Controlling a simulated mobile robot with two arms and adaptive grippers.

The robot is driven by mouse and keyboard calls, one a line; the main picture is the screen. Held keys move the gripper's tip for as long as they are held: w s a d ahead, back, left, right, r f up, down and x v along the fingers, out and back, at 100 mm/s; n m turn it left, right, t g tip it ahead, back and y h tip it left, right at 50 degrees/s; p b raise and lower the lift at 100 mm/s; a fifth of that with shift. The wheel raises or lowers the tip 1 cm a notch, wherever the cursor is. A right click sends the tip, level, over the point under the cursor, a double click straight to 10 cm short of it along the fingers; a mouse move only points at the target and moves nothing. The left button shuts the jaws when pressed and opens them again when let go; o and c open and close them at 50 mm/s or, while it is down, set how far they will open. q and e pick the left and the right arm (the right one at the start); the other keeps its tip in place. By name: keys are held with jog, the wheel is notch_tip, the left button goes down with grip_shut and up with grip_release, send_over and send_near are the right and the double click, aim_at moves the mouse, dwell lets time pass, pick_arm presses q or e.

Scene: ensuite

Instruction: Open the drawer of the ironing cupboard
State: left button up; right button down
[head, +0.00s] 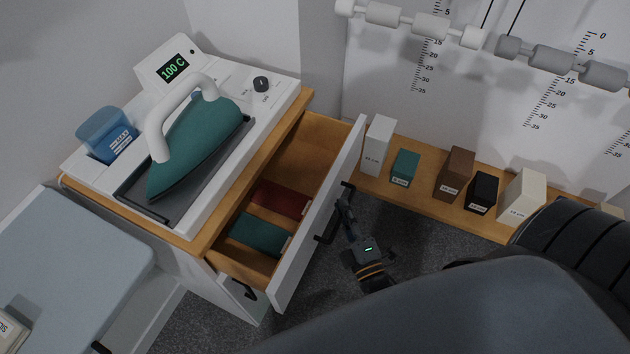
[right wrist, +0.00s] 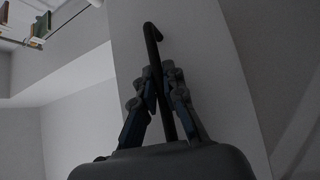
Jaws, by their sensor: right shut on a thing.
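The ironing cupboard (head: 190,245) has a wooden top and a white front. Its drawer (head: 313,137) is pulled out, with a wooden inside and a white front panel (head: 305,247). A dark red folded cloth (head: 280,200) and a teal folded cloth (head: 258,235) lie in it. My right gripper (head: 342,208) is at the outer side of the drawer front, shut on the black drawer handle (head: 326,226). In the right wrist view the handle (right wrist: 152,42) runs between the fingers (right wrist: 163,88). My left gripper is not in view.
A teal iron (head: 200,150) stands on a white station on the cupboard, beside a blue water tank (head: 106,134). A low wooden shelf (head: 425,191) with several small boxes stands right of the drawer. A pale blue ironing board (head: 70,260) is at left.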

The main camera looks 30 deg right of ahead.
jog(key=s+d+p, duration=0.1)
jog(key=s+d, duration=0.5)
jog(key=s, duration=0.2)
jog(key=shift+d, duration=0.15)
jog(key=shift+s+f, duration=0.1)
jog(key=c, duration=1.4)
grip_release()
jog(key=s+a+f, duration=0.1)
jog(key=s, duration=1)
jog(key=shift+s+a+f, duration=0.3)
jog(key=shift+s, duration=0.05)
